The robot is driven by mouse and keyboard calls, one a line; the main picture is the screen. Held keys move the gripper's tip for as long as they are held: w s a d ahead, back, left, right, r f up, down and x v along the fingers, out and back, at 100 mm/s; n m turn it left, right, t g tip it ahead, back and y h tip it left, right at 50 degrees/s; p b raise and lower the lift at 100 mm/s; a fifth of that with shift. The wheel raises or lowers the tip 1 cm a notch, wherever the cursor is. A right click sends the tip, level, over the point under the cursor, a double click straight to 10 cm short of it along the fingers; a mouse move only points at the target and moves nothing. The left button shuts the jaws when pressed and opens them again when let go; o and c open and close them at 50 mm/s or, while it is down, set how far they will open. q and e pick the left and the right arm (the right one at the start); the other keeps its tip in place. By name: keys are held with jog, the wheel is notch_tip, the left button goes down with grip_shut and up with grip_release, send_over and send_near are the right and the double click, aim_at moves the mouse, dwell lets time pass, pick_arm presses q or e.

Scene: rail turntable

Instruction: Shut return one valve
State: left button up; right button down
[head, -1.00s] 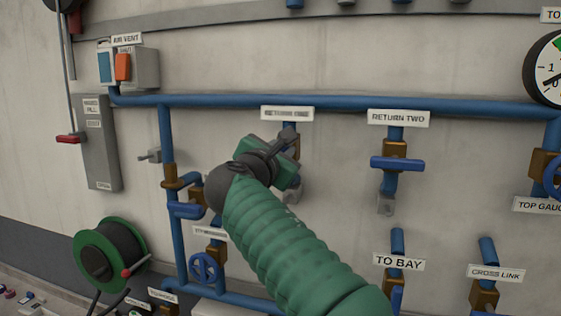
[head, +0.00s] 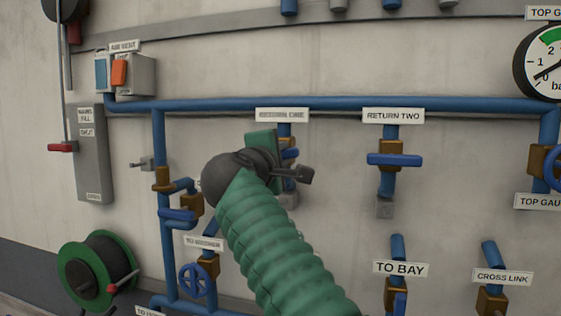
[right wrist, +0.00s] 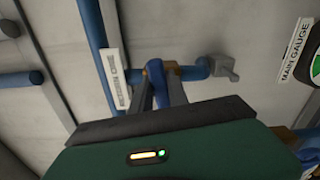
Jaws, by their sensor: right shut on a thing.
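The return one valve (head: 291,154) is on a short pipe under the RETURN ONE label (head: 282,115) in the head view. Only a little of its blue handle shows, seeming to lie across the pipe; the rest is behind my right gripper (head: 290,168). In the right wrist view the two dark fingers of this gripper (right wrist: 162,82) are shut on the blue handle (right wrist: 160,92), in front of the brass body (right wrist: 155,68). How far the handle is turned is hard to tell. My left gripper is not in view.
The return two valve (head: 394,160) stands to the right, its blue handle across its pipe. A long blue pipe (head: 340,104) runs above. A hose reel (head: 95,272), a gauge (head: 545,68) and several other valves surround the space. The wall between return one and return two is bare.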

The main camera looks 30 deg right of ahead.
jog(key=shift+m+b, duration=0.35)
jog(key=shift+m, duration=0.55)
jog(key=c, duration=1.7)
grip_release()
jog(key=shift+o, duration=1.3)
jog(key=shift+w, duration=0.1)
jog(key=shift+o, duration=0.8)
jog(key=shift+w+d+f, duration=0.25)
jog(key=shift+w, duration=0.1)
jog(key=shift+s+a, duration=0.15)
jog(key=shift+s, duration=0.15)
jog(key=b+v, duration=0.6)
jog(key=v, duration=1)
jog(key=shift+a, duration=0.3)
